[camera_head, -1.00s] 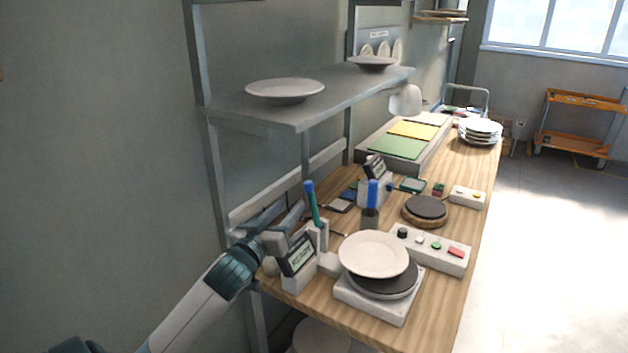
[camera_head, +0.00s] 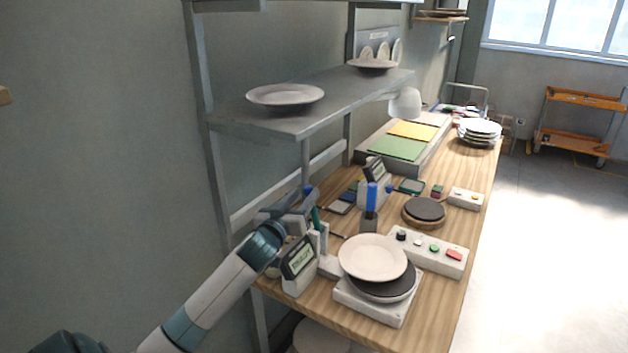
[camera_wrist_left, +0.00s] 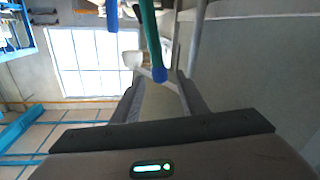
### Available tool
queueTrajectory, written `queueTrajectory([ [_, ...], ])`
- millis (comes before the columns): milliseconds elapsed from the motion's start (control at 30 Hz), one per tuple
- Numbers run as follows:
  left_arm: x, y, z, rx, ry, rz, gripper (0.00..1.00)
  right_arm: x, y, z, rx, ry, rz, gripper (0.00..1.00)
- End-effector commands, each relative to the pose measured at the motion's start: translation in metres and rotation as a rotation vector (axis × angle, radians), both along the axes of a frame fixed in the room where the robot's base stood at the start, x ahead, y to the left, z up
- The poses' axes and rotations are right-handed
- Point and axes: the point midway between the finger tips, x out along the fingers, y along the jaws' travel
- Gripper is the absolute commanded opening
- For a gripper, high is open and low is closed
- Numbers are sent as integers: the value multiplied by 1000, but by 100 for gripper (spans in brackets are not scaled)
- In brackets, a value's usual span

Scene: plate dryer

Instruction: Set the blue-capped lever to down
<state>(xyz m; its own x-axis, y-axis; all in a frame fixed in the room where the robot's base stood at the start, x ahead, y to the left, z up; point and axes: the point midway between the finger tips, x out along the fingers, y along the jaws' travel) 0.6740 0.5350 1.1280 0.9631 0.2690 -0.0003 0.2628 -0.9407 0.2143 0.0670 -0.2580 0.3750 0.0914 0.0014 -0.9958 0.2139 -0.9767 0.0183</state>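The lever with a teal shaft and blue cap (camera_head: 308,190) stands roughly upright beside a small display unit (camera_head: 298,258) on the bench. My left gripper (camera_head: 305,203) is at its upper part, and its fingers hide some of the lever. In the left wrist view, the blue cap (camera_wrist_left: 159,75) and teal shaft show between the two spread fingers of the left gripper (camera_wrist_left: 157,88). The gripper is open, and I see a gap on both sides of the cap. My right gripper is in neither view.
A second, blue lever (camera_head: 371,197) stands to the right. A white plate (camera_head: 372,257) rests on the dark round platform of the nearest device. A button box (camera_head: 428,250) sits beyond it. A grey shelf (camera_head: 300,118) with plates overhangs the left side.

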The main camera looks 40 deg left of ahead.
Motion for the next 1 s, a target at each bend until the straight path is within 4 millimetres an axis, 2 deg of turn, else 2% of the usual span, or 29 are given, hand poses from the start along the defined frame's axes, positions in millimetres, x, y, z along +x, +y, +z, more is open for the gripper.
queueTrajectory([
  [300, 48, 14, 3, -1, 0, 1, 39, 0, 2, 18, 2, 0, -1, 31],
  [500, 68, 19, 1, -1, 0, 2, 39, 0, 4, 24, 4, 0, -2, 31],
  [700, 77, 21, 0, -1, 0, -1, 39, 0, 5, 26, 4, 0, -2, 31],
  [1000, 78, 22, -1, -1, 0, 0, 39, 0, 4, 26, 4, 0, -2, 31],
])
